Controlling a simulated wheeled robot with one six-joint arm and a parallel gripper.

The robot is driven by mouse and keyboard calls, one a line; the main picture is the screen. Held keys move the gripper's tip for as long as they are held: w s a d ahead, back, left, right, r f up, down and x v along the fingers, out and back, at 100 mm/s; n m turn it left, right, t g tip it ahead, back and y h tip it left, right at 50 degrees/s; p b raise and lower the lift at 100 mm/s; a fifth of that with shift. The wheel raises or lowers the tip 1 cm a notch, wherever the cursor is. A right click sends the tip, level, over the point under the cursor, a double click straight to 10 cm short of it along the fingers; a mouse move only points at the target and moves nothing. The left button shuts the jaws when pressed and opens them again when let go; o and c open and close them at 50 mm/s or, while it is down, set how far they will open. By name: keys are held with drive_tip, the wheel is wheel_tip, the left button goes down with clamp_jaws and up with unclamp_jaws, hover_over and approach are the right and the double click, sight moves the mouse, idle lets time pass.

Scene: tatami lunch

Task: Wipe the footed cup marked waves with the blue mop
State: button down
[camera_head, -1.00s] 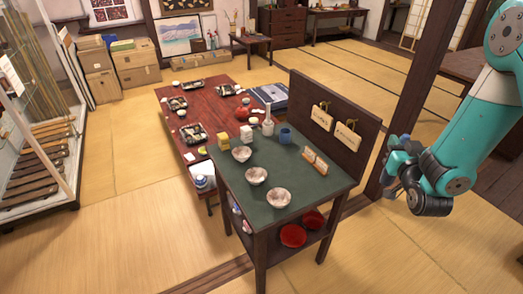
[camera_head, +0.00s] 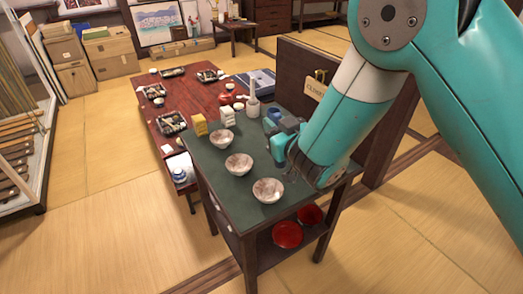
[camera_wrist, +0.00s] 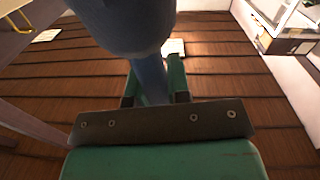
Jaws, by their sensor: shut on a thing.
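Three pale, speckled cups stand in a row on the green-topped table: a far one (camera_head: 221,139), a middle one (camera_head: 239,165) and a near one (camera_head: 268,191). Their markings are too small to read, so I cannot tell which bears waves. My gripper (camera_head: 279,148) is above the table, to the right of the cups and apart from them. In the wrist view it is shut on the blue mop (camera_wrist: 125,25); a narrower blue part passes between the green fingers. The mop is hard to make out in the head view, partly hidden by my gripper.
A blue cup-like thing (camera_head: 273,115), a white bottle-shaped thing (camera_head: 253,103) and yellow and white blocks (camera_head: 200,125) stand at the table's back. A dark upright panel (camera_head: 305,62) borders its right. Red bowls (camera_head: 287,234) sit on the shelf below. The green top's near-left part is bare.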

drive_tip(key=s+a+f+b, duration=0.1)
drive_tip(key=a+f+b, duration=0.2)
drive_tip(key=f+b, duration=0.6)
drive_tip(key=shift+s+n+y, duration=0.2)
drive_tip(key=shift+n+y, duration=0.1)
drive_tip(key=shift+y, duration=0.1)
drive_tip(key=shift+f+b, duration=0.55)
drive_tip(key=shift+f, duration=0.1)
idle(1.1)
drive_tip(key=shift+w+d+p, duration=0.1)
drive_tip(key=shift+d+p, duration=0.15)
drive_tip(key=shift+p, duration=0.1)
drive_tip(key=shift+f+b, duration=0.2)
drive_tip(key=shift+b, duration=0.15)
